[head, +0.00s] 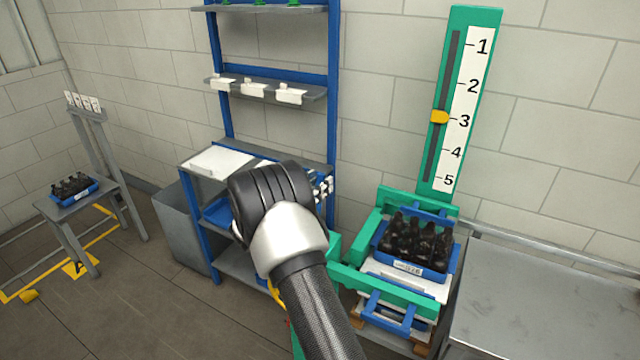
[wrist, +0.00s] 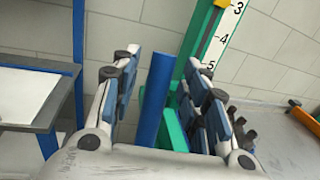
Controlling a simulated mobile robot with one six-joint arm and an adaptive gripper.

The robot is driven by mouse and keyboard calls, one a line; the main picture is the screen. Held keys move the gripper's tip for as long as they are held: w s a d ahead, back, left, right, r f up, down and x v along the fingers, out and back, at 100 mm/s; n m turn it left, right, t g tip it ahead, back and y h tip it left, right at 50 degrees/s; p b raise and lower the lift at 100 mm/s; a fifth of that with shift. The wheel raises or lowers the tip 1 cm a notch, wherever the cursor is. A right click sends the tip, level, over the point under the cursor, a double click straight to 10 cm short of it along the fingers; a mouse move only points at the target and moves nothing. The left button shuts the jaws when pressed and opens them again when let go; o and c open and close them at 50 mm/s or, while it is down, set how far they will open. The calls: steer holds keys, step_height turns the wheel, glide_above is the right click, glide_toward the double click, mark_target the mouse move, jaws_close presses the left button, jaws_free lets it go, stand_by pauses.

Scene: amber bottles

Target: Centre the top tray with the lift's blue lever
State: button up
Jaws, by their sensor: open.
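The top tray (head: 436,273) is blue and holds several dark bottles; it sits on a stack inside the green lift frame (head: 385,283). A blue upright bar (wrist: 156,100), which looks like the lever, stands between my open fingers in the wrist view, touching neither visibly. I cannot tell how deep between them it is. My gripper (head: 322,188) is mostly hidden behind my wrist in the head view; in the wrist view my gripper (wrist: 163,75) shows both fingers wide apart. The lever is not clearly visible in the head view.
A green scale post (head: 472,100) has a yellow pointer (head: 439,117) near 3. A grey metal table (head: 550,300) is right of the lift. A blue shelf rack (head: 332,70) stands behind my arm. A small bench (head: 85,210) with another bottle tray is far left.

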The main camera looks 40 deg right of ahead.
steer(key=shift+x, duration=0.75)
steer(key=shift+c, duration=0.2)
jaws_close()
